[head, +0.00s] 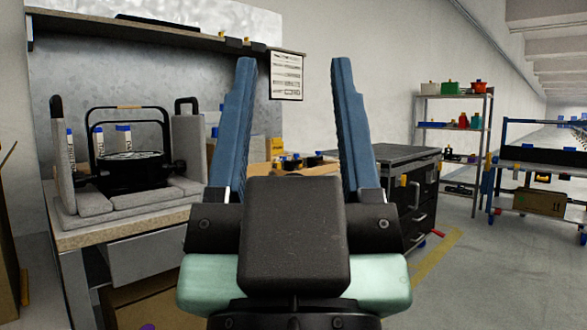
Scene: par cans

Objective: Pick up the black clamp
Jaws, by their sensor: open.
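My gripper (293,62) is open, its two blue fingers pointing up and away, wide apart with nothing between them. I cannot pick out the black clamp for certain. Small dark items (294,162) with some yellow sit on the bench beyond, seen between the fingers and too small to tell apart. On the left of the bench, a black par can (130,170) with a raised yoke sits in a grey cradle (188,150). A black hook-like part (57,106) tops the cradle's left side; another (186,104) tops its right side. My fingers hide part of the bench.
The workbench (110,234) stands at the left under a shelf (150,32). A black drawer cabinet (385,153) is right of my gripper. A shelf rack (455,128) and a cart (545,160) stand farther right. The floor at the right front is clear.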

